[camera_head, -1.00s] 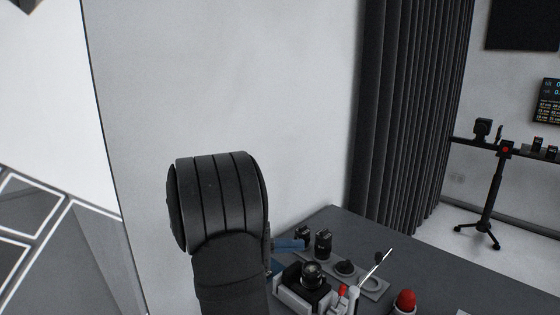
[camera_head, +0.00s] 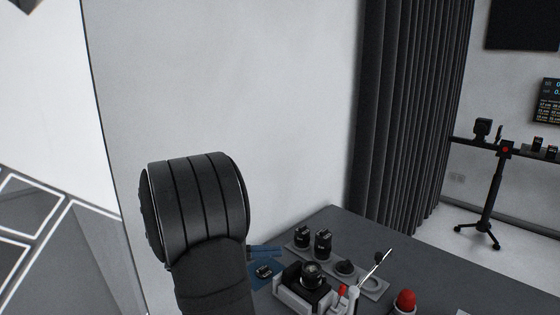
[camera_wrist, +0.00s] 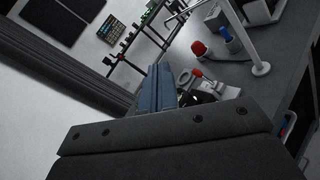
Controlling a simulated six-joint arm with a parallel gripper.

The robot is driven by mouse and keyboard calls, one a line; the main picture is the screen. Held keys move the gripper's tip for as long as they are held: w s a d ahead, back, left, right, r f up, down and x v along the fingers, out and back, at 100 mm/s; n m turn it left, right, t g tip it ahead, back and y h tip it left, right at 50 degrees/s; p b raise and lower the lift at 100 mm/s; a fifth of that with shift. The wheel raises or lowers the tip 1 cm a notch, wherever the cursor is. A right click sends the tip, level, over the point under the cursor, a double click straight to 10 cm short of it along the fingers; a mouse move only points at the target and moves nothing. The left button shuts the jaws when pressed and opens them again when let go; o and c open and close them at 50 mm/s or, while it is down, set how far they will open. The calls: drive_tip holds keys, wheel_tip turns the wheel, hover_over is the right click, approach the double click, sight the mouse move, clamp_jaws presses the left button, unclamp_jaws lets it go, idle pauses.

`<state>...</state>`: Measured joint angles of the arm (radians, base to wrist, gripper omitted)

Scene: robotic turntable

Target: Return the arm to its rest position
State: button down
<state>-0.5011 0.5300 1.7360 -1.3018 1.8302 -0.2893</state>
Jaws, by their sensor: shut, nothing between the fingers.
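My gripper (camera_wrist: 158,72) shows in the wrist view as two blue fingers side by side, shut with nothing between them. It points over the dark table, with the table items beyond and to the right of it. In the head view my dark, rounded arm covers the lower middle-left, and the blue fingers (camera_head: 266,251) show only partly at its right edge. The rest of the gripper is hidden behind the arm.
The dark table (camera_head: 450,268) holds a camera in a grey holder (camera_head: 312,283), black pieces in a grey tray (camera_head: 322,240), and a red-topped item (camera_head: 405,300). A dark curtain (camera_head: 405,120) hangs behind. A tripod (camera_head: 487,195) stands farther right.

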drive_tip(key=shift+s+a+n, duration=0.35)
drive_tip(key=shift+a+n, duration=0.2)
drive_tip(key=shift+n, duration=0.55)
drive_tip(key=shift+s+a+n, duration=0.3)
drive_tip(key=shift+a+n, duration=0.2)
drive_tip(key=shift+n, duration=0.6)
